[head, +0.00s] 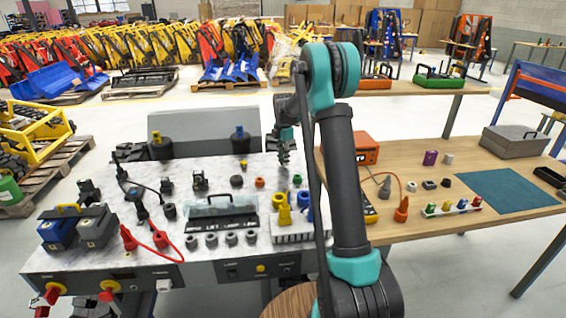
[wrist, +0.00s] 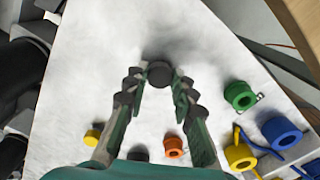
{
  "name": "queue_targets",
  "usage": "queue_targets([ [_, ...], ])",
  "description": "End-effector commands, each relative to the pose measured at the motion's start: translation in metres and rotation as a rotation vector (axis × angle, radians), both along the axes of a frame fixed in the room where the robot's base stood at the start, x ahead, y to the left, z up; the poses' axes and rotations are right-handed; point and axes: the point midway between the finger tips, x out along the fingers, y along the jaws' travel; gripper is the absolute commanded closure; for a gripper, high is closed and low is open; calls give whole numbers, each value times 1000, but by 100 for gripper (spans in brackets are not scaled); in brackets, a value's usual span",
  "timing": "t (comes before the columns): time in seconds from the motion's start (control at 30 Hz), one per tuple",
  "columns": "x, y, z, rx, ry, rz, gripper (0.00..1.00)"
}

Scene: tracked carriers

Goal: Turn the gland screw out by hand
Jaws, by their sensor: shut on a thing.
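My gripper (wrist: 159,75) points down over the white marbled worktop (wrist: 215,60). Its stepped fingers are shut on a dark round piece (wrist: 160,73), which looks like the gland screw, seen from its top face. How far it sits in anything below is hidden. In the head view my gripper (head: 284,158) is low over the back right part of the bench, and the piece between its tips is too small to make out there.
Near my gripper stand an orange ring (wrist: 173,145), a dark disc (wrist: 138,152), a small yellow piece (wrist: 93,135), a green ring (wrist: 240,95) and a blue ring (wrist: 280,132). A clear-topped tray (head: 222,205) lies in front. A wooden table (head: 430,235) adjoins at right.

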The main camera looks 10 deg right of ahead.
Motion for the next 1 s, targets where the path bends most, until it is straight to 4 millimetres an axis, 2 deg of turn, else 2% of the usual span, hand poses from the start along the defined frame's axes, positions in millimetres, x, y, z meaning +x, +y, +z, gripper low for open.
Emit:
queue_targets([
  [0.6,-1,0,-1,0,1,737,96],
  [0.73,-1,0,-1,0,1,812,96],
  [0.97,-1,0,-1,0,1,821,96],
  [1.0,-1,0,-1,0,1,821,72],
])
